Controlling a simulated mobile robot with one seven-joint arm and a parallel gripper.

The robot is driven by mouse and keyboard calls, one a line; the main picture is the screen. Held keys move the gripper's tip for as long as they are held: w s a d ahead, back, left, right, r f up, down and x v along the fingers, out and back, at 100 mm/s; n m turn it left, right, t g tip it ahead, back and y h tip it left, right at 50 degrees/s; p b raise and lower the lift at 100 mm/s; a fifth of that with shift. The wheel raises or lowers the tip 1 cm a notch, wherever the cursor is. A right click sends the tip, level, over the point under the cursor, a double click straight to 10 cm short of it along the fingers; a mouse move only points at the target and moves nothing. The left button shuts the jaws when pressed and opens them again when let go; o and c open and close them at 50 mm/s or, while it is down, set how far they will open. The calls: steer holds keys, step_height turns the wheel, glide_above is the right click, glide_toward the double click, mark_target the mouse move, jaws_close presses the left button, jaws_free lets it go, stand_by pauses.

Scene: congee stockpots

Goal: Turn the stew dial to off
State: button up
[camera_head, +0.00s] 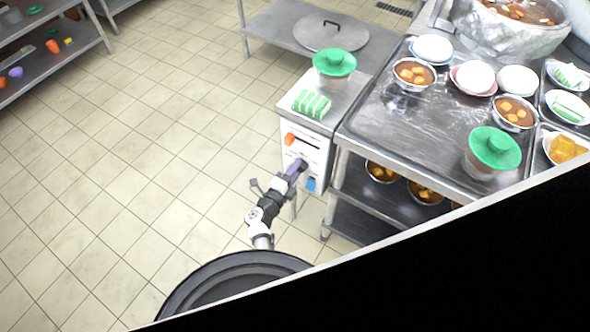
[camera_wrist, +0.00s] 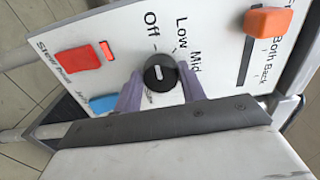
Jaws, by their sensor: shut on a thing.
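The stew dial is a round black knob (camera_wrist: 160,73) with a short white mark, on a white panel (camera_wrist: 115,35). Printed words "Off", "Low" and "Mid" stand around it in the wrist view. The mark does not clearly line up with any one word. My gripper (camera_wrist: 161,88) has its two purple fingers on either side of the knob, shut on it. In the head view my gripper (camera_head: 298,167) reaches the front panel (camera_head: 316,160) of a small metal stand. The dial is hidden there behind the gripper.
A red switch (camera_wrist: 77,60), a blue control (camera_wrist: 102,103) and an orange slider (camera_wrist: 268,21) share the panel. A green-lidded pot (camera_head: 334,67) and a striped green block (camera_head: 311,104) sit on the stand. A metal table (camera_head: 375,140) with bowls stands right. Tiled floor (camera_head: 130,150) is clear left.

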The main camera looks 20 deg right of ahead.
steer(key=shift+r, duration=0.1)
steer(key=o, duration=1)
steer(key=shift+c, duration=0.2)
steer(key=b+v, duration=0.2)
steer(key=v, duration=1.1)
steer(key=shift+s+a, duration=0.25)
